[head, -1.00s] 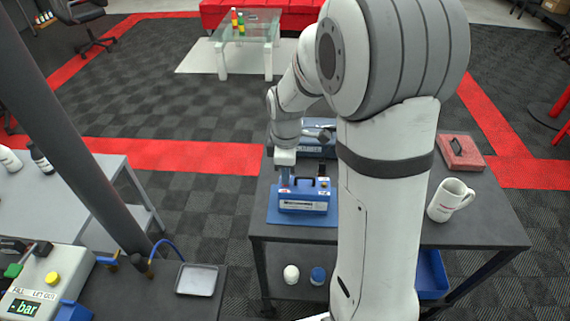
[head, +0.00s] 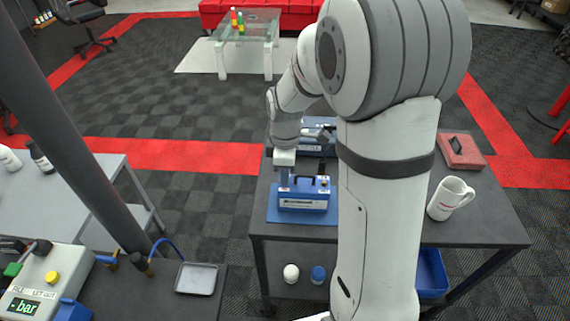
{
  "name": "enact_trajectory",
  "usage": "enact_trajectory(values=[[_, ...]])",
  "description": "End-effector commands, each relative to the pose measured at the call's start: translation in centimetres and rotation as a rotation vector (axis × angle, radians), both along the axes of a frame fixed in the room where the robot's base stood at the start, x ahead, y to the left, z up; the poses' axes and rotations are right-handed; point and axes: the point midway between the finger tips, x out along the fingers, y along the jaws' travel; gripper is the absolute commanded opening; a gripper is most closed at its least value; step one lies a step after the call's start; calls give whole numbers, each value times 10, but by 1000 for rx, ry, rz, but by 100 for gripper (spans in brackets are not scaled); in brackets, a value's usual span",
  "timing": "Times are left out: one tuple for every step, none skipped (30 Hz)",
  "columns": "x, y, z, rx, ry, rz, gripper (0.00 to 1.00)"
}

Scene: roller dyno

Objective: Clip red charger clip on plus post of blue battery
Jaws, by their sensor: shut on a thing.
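The blue battery (head: 303,196) stands upright on a blue mat (head: 273,214) on the dark table, with a dark handle on top. A small red spot and a yellowish spot show on its top right. My gripper (head: 285,178) points down over the battery's top left corner, at or just above it. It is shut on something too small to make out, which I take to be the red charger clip. The post under my gripper is hidden, and I cannot tell whether the clip touches it.
A blue case-like unit (head: 317,136) stands behind the battery, partly behind my arm. A red box (head: 459,151) and a white mug (head: 448,199) are on the table's right side. A grey panel with a display (head: 42,284) and a small tray (head: 196,278) are at lower left.

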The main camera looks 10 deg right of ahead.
Motion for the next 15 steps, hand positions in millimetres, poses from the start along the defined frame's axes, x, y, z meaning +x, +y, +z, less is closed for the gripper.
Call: enact_trajectory(values=[[0,0,-1,0,0,0,0],[0,0,-1,0,0,0,0],[0,0,-1,0,0,1,0],[0,0,-1,0,0,1,0],[0,0,-1,0,0,1,0],[0,0,-1,0,0,1,0],[0,0,-1,0,0,1,0],[0,0,-1,0,0,1,0],[0,1,-1,0,0,1,0],[0,1,-1,0,0,1,0],[0,1,-1,0,0,1,0],[0,0,-2,0,0,1,0],[0,1,-2,0,0,1,0],[0,1,-3,0,0,1,0],[0,1,-4,0,0,1,0]])
